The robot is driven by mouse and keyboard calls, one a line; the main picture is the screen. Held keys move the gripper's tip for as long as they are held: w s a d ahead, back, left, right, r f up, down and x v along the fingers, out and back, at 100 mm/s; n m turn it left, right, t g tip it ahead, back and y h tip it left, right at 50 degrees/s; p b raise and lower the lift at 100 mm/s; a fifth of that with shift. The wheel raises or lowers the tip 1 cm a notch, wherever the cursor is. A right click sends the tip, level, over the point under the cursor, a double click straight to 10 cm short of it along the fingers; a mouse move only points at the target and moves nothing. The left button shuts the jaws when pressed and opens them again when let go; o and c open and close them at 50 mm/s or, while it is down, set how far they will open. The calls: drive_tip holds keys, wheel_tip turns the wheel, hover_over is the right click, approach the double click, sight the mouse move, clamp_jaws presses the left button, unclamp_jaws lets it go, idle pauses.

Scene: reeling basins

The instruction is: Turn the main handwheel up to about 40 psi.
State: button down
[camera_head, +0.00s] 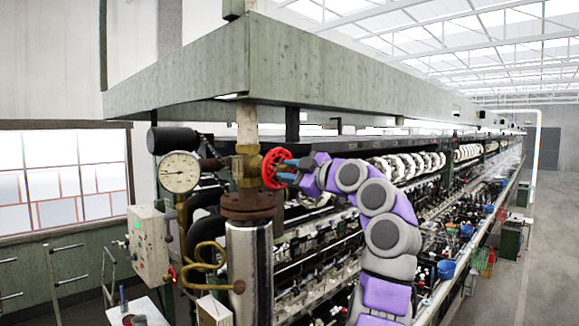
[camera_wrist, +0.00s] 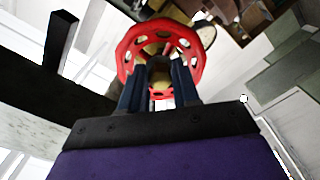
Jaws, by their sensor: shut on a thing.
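The red main handwheel (camera_head: 268,168) is on a brass valve body (camera_head: 248,162) at the top of the upright pipe. My gripper (camera_head: 287,169) reaches it from the right. In the wrist view, the blue fingers of my gripper (camera_wrist: 163,72) are shut on the near part of the red handwheel (camera_wrist: 129,48), which shows as a holed ring around a pale hub. The exact contact is partly hidden by the fingers. The round white pressure gauge (camera_head: 179,172) is left of the valve. Its dark needle lies toward the left side, but the numbers are too small to read.
A grey control box (camera_head: 149,243) and curved brass pipes (camera_head: 205,252) are left of the shiny vertical cylinder (camera_head: 250,270). A green overhead beam (camera_head: 180,75) runs above. The reeling machine (camera_head: 400,190) extends right, beside an open grey floor (camera_head: 545,250).

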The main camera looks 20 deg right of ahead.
drive_tip(key=shift+d+n+p, duration=0.15)
drive_tip(key=shift+n+p, duration=0.2)
drive_tip(key=shift+n, duration=0.35)
drive_tip(key=n+p, duration=0.2)
drive_tip(key=n, duration=0.1)
drive_tip(key=shift+n+p, duration=0.3)
drive_tip(key=n, duration=1.4)
drive_tip(key=shift+s+a+f+b, duration=0.1)
drive_tip(key=shift+a+f+b, duration=0.1)
drive_tip(key=shift+b, duration=0.1)
drive_tip(key=c, duration=1.2)
unclamp_jaws()
drive_tip(key=shift+o, duration=1)
drive_tip(key=shift+d+r, duration=0.1)
drive_tip(key=shift+d, duration=0.1)
